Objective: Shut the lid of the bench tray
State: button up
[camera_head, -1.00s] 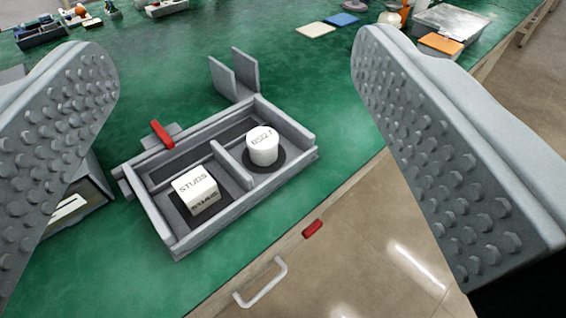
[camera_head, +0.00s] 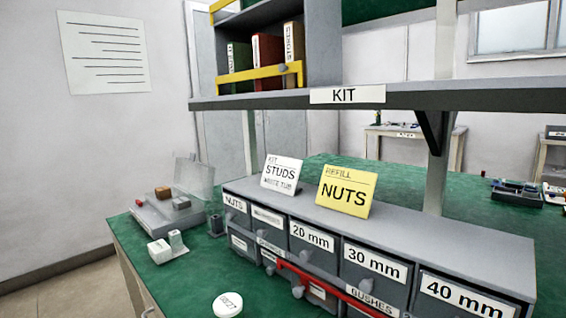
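A low grey tray (camera_head: 152,222) sits on the green bench at the left. A clear panel (camera_head: 196,176) stands up at its back and looks like a raised lid; I cannot tell for sure that this is the bench tray. A brown block (camera_head: 163,192) and a small grey piece (camera_head: 181,203) sit on or in it. A small red part (camera_head: 138,202) shows at its left end. My gripper is out of view, so whether it holds anything is hidden.
A white two-part block (camera_head: 160,252) and a dark cup (camera_head: 216,225) stand near the tray. A white round-topped thing (camera_head: 228,304) is at the bottom edge. A labelled drawer unit (camera_head: 420,238) with a red bar fills the right, under the KIT shelf (camera_head: 420,92).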

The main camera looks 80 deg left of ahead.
aim_at(205, 178)
jog(key=j+u, duration=0.1)
jog(key=u, duration=0.3)
jog(key=j+u, duration=0.2)
jog(key=u, duration=0.15)
jog(key=k+j+u, duration=0.1)
jog(key=u, duration=0.3)
jog(key=j+u, duration=0.15)
jog(key=u, duration=0.25)
jog(key=i+j+u, duration=0.15)
jog(key=j, duration=0.25)
jog(key=i+j+u, duration=0.1)
jog(key=j, duration=0.3)
jog(key=i+j+u, duration=0.15)
jog(key=j, duration=0.25)
jog(key=i+j+u, duration=0.1)
jog(key=j, duration=0.3)
jog(key=i+l+u, duration=0.2)
jog(key=i+l, duration=0.05)
